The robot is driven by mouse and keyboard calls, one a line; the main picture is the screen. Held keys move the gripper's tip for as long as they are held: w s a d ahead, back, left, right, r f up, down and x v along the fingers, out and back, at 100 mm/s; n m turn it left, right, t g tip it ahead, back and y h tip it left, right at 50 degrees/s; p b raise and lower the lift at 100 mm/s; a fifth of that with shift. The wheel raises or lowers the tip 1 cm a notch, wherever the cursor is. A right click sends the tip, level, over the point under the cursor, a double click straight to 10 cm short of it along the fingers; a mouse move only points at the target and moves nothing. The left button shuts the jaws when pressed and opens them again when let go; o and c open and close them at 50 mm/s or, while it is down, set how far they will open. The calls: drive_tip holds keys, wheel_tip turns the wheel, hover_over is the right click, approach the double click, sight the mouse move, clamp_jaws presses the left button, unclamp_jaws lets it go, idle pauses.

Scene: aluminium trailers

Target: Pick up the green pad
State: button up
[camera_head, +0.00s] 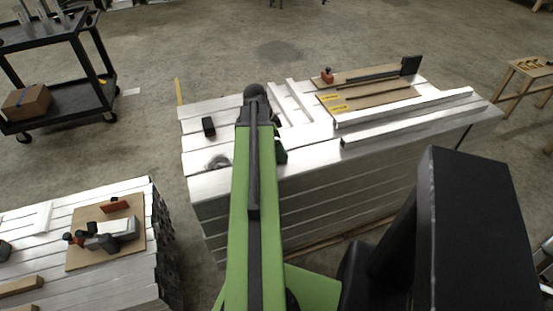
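I do not see a green pad that I can tell for sure. The larger trailer bed (222,187) of aluminium planks lies ahead, with my green arm reaching over it and hiding part of its top. The arm ends in a dark rounded joint over the bed's far edge. A small dark and green part shows just right of the arm; it looks like mine, but I cannot be certain. My gripper's fingers do not show; they are hidden or out of frame.
On the larger bed are a small black block (208,127), a brown board with yellow labels (372,95), and loose metal bars (404,106). A second plank stack (120,190) at lower left holds a clamp-like tool (112,233). A black cart (75,98) and wooden stool (526,72) stand farther off.

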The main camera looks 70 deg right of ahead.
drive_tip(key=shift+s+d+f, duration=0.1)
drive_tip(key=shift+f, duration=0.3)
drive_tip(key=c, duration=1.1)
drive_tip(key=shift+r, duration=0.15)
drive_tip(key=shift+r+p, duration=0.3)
drive_tip(key=shift+p, duration=0.3)
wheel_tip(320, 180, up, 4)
drive_tip(key=p, duration=0.3)
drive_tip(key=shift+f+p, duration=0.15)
drive_tip(key=shift+p, duration=0.2)
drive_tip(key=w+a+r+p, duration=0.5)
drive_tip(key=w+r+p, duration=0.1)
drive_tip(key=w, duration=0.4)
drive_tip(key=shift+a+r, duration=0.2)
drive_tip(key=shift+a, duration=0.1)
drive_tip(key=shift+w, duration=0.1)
